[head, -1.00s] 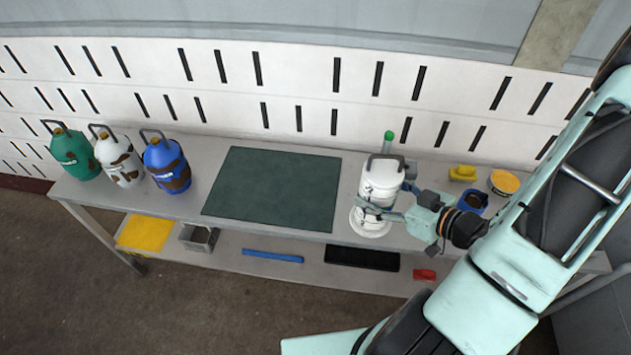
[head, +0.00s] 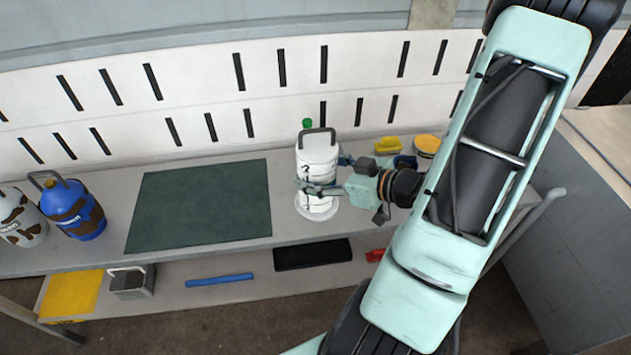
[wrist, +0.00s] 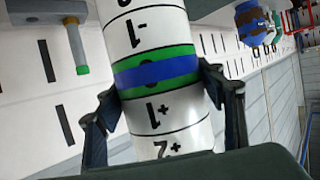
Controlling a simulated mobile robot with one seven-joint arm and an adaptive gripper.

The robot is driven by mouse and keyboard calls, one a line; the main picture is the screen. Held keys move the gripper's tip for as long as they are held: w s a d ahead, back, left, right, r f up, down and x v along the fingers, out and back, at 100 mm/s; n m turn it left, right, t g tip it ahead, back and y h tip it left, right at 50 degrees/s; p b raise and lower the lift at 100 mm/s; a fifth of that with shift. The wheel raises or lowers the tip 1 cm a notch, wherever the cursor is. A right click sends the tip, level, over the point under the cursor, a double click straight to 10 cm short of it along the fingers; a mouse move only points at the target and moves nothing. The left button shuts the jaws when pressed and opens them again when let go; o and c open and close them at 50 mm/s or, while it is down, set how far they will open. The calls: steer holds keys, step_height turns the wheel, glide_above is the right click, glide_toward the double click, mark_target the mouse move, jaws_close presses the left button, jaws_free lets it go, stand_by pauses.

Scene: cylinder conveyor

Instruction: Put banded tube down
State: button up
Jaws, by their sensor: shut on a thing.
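The banded tube (head: 317,160) is a white upright cylinder with black marks and a dark handle at its top in the head view. In the wrist view the tube (wrist: 153,110) has a green and blue band and number marks. My gripper (head: 318,189) is shut on it from the right, with one finger on each side just below the band in the wrist view (wrist: 160,108). A round white disc (head: 316,211) lies at the tube's foot on the grey table. I cannot tell whether the tube touches it or whether it belongs to the tube.
A dark green mat (head: 200,205) lies bare left of the tube. A blue canister (head: 73,210) and a white canister (head: 20,217) stand further left. A green-topped post (head: 307,123) is behind the tube. A yellow block (head: 388,146) and an orange-topped tin (head: 427,146) are right.

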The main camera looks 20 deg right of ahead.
steer(key=w+f, duration=0.1)
steer(key=w+d+b, duration=0.1)
steer(key=w, duration=0.1)
steer(key=w+d+f, duration=0.1)
steer(key=shift+w+f+b, duration=0.25)
steer(key=shift+f+b, duration=0.05)
steer(key=shift+b, duration=0.05)
steer(key=w+d+f+b, duration=0.2)
steer(key=w+f+b, duration=0.2)
steer(key=f+b, duration=0.4)
steer(key=shift+w+f, duration=0.2)
steer(key=shift+w, duration=0.1)
steer(key=shift+f, duration=0.15)
steer(key=o, duration=1.6)
steer(key=shift+d, duration=0.1)
steer(key=shift+c, duration=0.2)
